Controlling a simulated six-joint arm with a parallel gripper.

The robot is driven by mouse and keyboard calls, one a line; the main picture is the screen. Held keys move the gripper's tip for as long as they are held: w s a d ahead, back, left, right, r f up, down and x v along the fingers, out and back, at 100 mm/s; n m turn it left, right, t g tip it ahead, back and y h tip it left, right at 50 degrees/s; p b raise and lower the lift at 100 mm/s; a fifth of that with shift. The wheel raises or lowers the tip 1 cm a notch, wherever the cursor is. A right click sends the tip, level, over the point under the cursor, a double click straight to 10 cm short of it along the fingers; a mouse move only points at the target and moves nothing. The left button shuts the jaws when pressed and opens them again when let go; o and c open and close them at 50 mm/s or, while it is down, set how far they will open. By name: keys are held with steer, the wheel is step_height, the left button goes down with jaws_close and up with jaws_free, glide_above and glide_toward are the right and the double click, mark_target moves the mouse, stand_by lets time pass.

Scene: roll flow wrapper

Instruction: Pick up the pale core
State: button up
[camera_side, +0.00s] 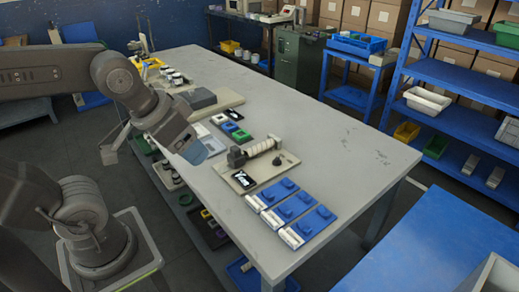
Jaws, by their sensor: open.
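A pale, ribbed cylinder (261,147), which looks like the pale core, lies across a small dark holder on a beige machine base (243,182) on the grey table. My gripper (208,148) is at the end of my dark arm, above the table's left edge, left of the machine and apart from it. Its fingers are small and partly hidden by the wrist, and I see nothing held in it. The base also carries a black-and-white panel (243,179) and a dark knob (277,161).
Blue trays (296,206) with white pieces lie in front of the machine. Small green, blue and white blocks (231,127) and a grey box on a beige slab (228,100) lie behind it. The table's right side (345,140) is clear. Blue shelves stand at right.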

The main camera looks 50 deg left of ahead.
steer(key=w+a+n, duration=0.3)
steer(key=w+n, duration=0.7)
steer(key=n+g, duration=0.1)
steer(key=n, duration=2.4)
glide_above(262, 144)
steer(key=s, duration=0.5)
step_height(262, 144, down, 16)
steer(key=shift+n, duration=0.3)
steer(key=x, duration=0.7)
steer(key=shift+w+f, duration=0.1)
steer(key=shift+f, duration=0.15)
steer(key=shift+x, duration=2.85)
steer(key=shift+w+a, duration=0.1)
steer(key=shift+f, duration=0.1)
steer(key=shift+c, duration=0.3)
steer(key=c, duration=0.9)
